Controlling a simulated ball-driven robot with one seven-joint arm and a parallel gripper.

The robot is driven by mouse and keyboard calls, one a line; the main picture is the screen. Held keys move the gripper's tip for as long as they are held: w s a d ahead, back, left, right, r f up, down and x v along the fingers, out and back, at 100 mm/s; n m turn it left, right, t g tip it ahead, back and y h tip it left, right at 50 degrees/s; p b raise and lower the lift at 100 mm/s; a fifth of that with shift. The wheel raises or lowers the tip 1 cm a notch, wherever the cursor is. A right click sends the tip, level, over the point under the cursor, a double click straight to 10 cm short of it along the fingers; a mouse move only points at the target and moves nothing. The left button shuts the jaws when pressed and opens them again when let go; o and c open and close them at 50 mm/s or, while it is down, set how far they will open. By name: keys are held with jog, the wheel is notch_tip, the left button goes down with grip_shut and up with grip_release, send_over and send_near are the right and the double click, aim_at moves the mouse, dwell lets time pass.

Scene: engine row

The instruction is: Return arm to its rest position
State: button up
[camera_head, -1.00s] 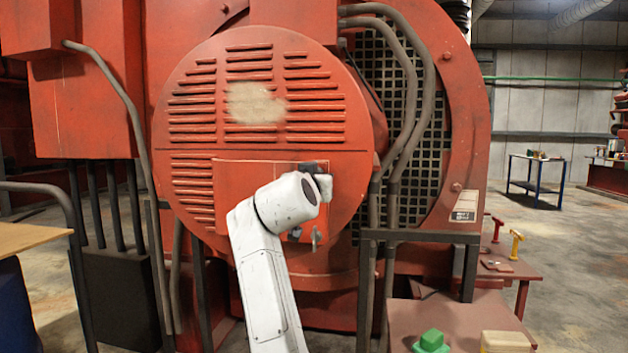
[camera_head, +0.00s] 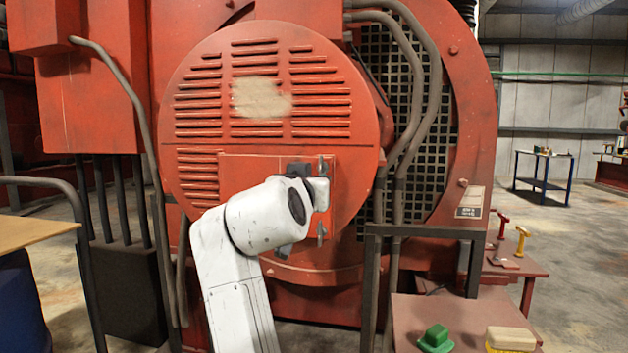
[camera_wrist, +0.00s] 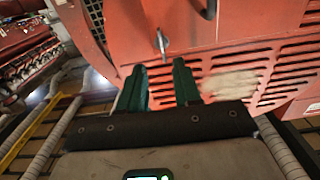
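My white arm rises in front of the round red cover (camera_head: 225,85) of the engine in the head view. Its end is at the small red panel (camera_head: 238,172) on that cover, hiding the panel's lower part. Two metal latches (camera_head: 322,166) show at the panel's right edge. In the wrist view my gripper (camera_wrist: 160,84) has two dark green fingers apart, with nothing seen between them. A metal latch (camera_wrist: 162,42) on the red surface shows just beyond the fingertips. In the head view the fingers cannot be made out clearly.
A dark metal frame (camera_head: 424,231) and a red table (camera_head: 466,318) with a green block (camera_head: 436,338) and a pale block (camera_head: 511,338) stand at the right. A handrail (camera_head: 62,184) and a wooden top (camera_head: 28,232) are at the left. Open floor lies right.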

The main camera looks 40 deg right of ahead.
jog(key=shift+s+a, duration=0.15)
jog(key=shift+a, duration=0.1)
dwell(0.4)
notch_tip(320, 180, down, 15)
jog(key=s+n+y, duration=0.1)
jog(key=n+y, duration=0.2)
jog(key=s+a+f+n+g+y, duration=0.15)
jog(key=s+f, duration=0.35)
jog(key=f, duration=0.5)
jog(key=s+a+f+n+g+y, duration=0.1)
jog(key=s+f+g+y, duration=0.15)
jog(key=s+f, duration=0.45)
jog(key=s+a+f+n+g+y, duration=0.1)
jog(key=s+f+n+y, duration=0.15)
jog(key=f, duration=0.95)
jog(key=s+a+f+n+g+y, duration=0.1)
jog(key=s+a+f+g, duration=0.2)
jog(key=s, duration=0.5)
jog(key=s+a+f+y, duration=0.2)
jog(key=s+f, duration=0.3)
jog(key=s, duration=0.2)
jog(key=s+a+f+n+g+y, duration=0.1)
jog(key=s+a+f+g, duration=0.15)
jog(key=s+f, duration=0.4)
notch_tip(320, 180, up, 14)
jog(key=s+p, duration=0.1)
jog(key=p, duration=1.1)
jog(key=shift+r, duration=0.2)
